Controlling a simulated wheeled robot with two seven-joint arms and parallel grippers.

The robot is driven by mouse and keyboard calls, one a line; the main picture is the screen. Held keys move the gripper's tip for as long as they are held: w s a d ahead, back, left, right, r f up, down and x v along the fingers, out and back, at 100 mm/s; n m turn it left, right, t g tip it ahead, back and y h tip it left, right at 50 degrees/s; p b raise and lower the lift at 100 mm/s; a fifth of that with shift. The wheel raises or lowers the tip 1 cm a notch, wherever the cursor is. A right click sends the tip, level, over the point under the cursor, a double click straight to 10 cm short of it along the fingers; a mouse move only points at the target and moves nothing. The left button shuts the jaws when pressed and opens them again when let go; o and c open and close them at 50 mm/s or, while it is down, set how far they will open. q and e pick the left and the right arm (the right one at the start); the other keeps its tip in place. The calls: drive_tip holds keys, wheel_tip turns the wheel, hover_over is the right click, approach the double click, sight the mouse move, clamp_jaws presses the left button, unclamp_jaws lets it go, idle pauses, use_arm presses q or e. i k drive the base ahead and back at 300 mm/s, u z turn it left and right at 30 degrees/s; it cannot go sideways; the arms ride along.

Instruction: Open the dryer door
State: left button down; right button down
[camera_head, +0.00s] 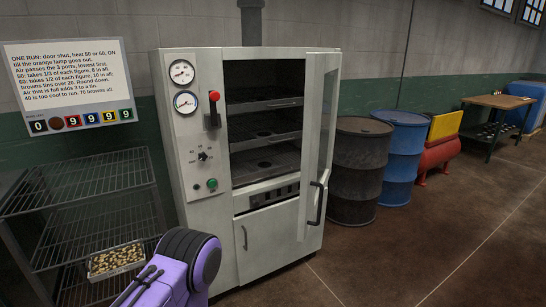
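The dryer (205,220) is a tall pale grey metal cabinet in the middle of the head view. Its glazed door (312,150) stands swung open at the cabinet's right side, seen at a steep angle. A dark door handle (317,203) is on its lower part. The open front shows several dark shelves (265,135) inside. A red-knobbed lever (214,108) is on the left panel, with two dials (184,88) beside it. Neither of my gripper's fingers is in view. A purple and black part of my arm shows at the bottom left.
A wire rack (85,190) stands left of the dryer, with a tray of small pale pieces (115,260) low on it. A black barrel (355,175) and a blue barrel (402,155) stand to the right. The floor at front right is clear.

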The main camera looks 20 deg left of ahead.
sight(323, 70)
drive_tip(key=u, duration=0.5)
drive_tip(key=i, duration=1.5)
drive_tip(key=z, duration=0.6)
